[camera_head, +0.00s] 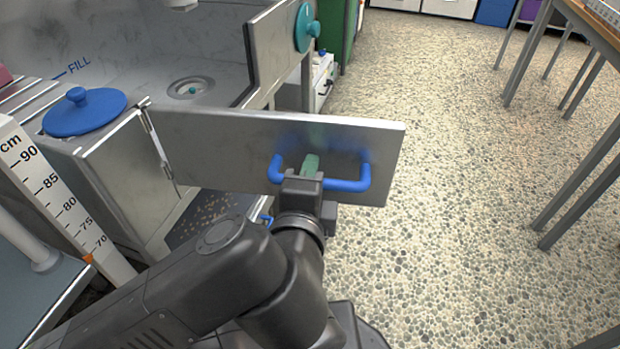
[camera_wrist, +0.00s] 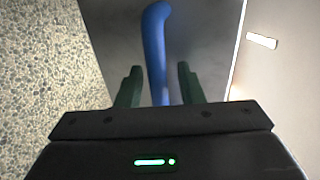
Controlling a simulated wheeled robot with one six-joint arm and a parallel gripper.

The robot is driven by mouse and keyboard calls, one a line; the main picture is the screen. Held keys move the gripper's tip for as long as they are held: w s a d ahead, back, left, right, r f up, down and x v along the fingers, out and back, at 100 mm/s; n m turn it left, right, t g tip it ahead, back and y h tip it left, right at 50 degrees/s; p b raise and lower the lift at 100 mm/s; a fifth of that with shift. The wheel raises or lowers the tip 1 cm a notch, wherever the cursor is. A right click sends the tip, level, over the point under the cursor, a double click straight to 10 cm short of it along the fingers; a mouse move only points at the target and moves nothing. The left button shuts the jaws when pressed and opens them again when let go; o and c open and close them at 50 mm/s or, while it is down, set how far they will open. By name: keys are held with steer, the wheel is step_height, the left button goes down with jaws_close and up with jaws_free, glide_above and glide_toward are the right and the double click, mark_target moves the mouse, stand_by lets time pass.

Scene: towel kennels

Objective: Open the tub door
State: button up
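The tub door (camera_head: 225,150) is a flat steel panel, hinged at its left end in the head view. It stands swung out from the tub (camera_head: 225,60), with the tub's opening behind it. Its blue bar handle (camera_head: 346,186) is on the side facing me. My gripper (camera_head: 310,165) is at the handle, partly hiding its middle. In the wrist view the handle (camera_wrist: 154,40) runs between the two dark green fingers (camera_wrist: 158,85), with a gap on each side. The fingers are apart and not closed on it. The door's surface (camera_wrist: 205,40) lies behind the handle.
A blue round lid (camera_head: 85,110) sits on a steel cabinet at the left, near a height scale (camera_head: 60,195). Tables (camera_head: 590,30) stand at the right. The pebbled floor (camera_head: 450,160) between is clear.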

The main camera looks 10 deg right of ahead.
steer(key=shift+s, duration=0.1)
steer(key=p+v, duration=0.2)
steer(key=v, duration=0.5)
stand_by(0.7)
steer(key=shift+s, duration=0.15)
stand_by(0.4)
steer(key=shift+b+x, duration=1)
steer(key=shift+x, duration=2.7)
